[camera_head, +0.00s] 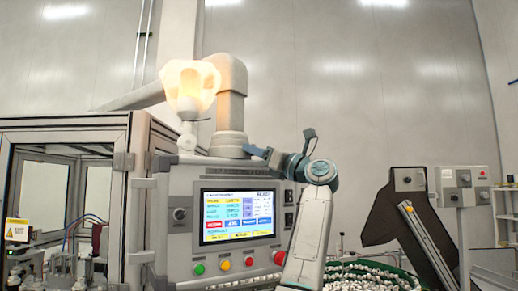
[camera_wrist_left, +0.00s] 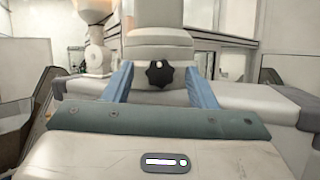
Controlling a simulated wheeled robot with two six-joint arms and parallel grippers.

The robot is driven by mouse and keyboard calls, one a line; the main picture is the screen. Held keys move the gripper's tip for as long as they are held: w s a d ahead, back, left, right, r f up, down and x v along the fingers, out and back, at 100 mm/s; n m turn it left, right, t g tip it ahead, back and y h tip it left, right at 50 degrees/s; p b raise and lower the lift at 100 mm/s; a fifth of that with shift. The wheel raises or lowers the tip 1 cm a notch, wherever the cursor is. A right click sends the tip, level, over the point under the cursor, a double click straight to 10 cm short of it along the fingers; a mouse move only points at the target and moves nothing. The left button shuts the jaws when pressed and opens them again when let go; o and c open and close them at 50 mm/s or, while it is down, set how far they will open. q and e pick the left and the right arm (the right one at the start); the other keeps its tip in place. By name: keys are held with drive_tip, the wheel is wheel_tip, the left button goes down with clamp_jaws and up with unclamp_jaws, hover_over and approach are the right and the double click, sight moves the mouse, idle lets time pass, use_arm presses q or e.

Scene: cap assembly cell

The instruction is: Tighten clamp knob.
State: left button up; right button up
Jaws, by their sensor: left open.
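My left gripper (camera_wrist_left: 159,69) is open, with one blue finger on each side of the knob and visible gaps to both. How deep the knob sits between the fingers is hard to tell. In the head view my left gripper (camera_head: 257,151) reaches left to the base of the thick elbow pipe (camera_head: 230,105); the knob cannot be made out there. My right gripper is not in view.
A control panel with a lit screen (camera_head: 237,215) and coloured buttons stands below the pipe. A glass-walled enclosure (camera_head: 62,135) is at left. A bowl of small parts (camera_head: 365,276) and a dark chute (camera_head: 400,215) are at right. Space above my arm is clear.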

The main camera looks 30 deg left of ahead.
use_arm(q)
drive_tip(key=shift+c, duration=0.4)
drive_tip(key=shift+a, duration=0.1)
drive_tip(key=c, duration=0.9)
drive_tip(key=shift+m+t+b, duration=0.35)
drive_tip(key=shift+m+t, duration=0.25)
drive_tip(key=shift+m, duration=0.6)
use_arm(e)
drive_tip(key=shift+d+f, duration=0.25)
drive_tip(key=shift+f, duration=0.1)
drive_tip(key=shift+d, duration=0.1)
use_arm(q)
drive_tip(key=o, duration=1)
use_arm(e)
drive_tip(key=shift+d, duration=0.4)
